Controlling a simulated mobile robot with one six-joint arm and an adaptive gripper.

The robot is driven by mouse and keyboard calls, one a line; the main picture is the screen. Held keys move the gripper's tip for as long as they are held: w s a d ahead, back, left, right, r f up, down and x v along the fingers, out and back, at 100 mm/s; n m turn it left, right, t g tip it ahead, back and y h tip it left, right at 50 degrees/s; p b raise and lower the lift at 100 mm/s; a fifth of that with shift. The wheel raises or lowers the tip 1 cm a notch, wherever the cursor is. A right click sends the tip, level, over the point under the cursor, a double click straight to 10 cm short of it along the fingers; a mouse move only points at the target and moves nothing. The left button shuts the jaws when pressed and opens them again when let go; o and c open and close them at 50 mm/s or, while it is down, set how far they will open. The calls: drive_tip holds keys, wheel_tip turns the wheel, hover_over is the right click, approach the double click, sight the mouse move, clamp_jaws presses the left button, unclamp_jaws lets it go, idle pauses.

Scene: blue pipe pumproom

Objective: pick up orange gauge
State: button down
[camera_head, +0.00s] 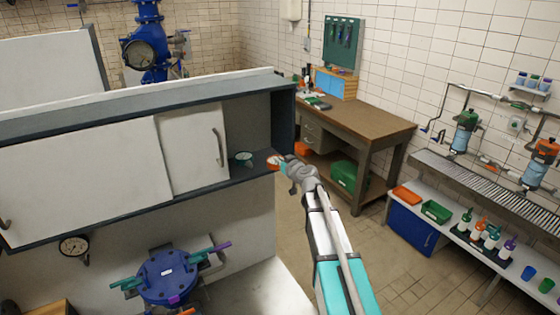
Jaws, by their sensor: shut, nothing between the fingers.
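The orange gauge (273,162), small and round with a pale face, is at the right end of the open shelf in the wall cabinet. My gripper (283,164) is right beside it, on its right side, and overlaps its edge in the picture. The gripper's fingers look closed and hold nothing. Its grey wrist hides part of the shelf's front corner. Whether the fingertips touch the gauge is too small to tell.
A teal-rimmed round item (243,159) stands left of the gauge on the shelf (232,174). A white sliding door (190,148) closes off the left side. The cabinet's dark right side panel (284,122) stands close to my gripper. A wooden workbench (365,122) is behind.

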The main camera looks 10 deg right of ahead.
drive_tip(key=shift+r+p, duration=0.35)
drive_tip(key=shift+r, duration=0.2)
drive_tip(key=shift+w, duration=0.15)
drive_tip(key=shift+r, duration=0.15)
drive_tip(key=shift+r+p, duration=0.35)
drive_tip(key=shift+p, duration=0.15)
drive_tip(key=f+v, duration=0.2)
drive_tip(key=v, duration=1)
drive_tip(key=shift+f, duration=0.15)
